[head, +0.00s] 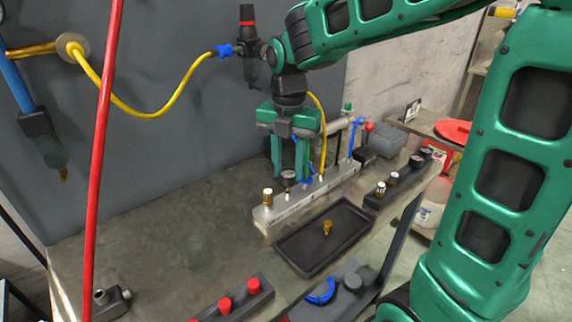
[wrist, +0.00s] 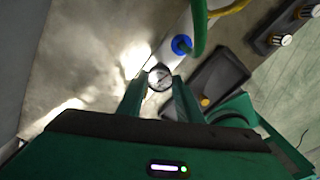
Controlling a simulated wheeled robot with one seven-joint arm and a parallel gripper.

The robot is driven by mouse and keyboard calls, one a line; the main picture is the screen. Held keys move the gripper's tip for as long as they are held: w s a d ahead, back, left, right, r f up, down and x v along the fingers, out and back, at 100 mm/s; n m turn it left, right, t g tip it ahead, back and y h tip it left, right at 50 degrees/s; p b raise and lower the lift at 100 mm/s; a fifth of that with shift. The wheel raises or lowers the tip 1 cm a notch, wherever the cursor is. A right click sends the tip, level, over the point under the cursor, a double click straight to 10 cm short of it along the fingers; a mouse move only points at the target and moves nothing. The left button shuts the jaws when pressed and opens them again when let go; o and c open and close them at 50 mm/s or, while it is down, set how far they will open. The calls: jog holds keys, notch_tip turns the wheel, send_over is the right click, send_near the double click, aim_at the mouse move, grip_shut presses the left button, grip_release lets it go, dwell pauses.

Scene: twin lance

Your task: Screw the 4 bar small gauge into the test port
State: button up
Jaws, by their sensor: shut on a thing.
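My gripper (head: 290,172) points down over the grey metal manifold (head: 318,193) in the head view, shut on a small round gauge (head: 288,177). The gauge is at the manifold's left part, right of an upright brass-and-white fitting (head: 268,197). Its stem and the port under it are too small to make out, so I cannot tell whether they touch. The dial's range is not readable.
A black tray (head: 290,262) with a brass fitting (head: 327,227) lies in front of the manifold. A dark rack (head: 400,182) with gauges and fittings stands to the right. Red-capped parts (head: 225,304) sit at the front. A red hose (head: 98,150) hangs at left. The bench's left is mostly clear.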

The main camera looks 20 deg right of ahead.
aim_at(288, 172)
jog(key=shift+f, duration=0.9)
jog(key=o, duration=1.1)
jog(key=shift+r, duration=0.1)
notch_tip(288, 172, up, 11)
jog(key=shift+f, duration=0.2)
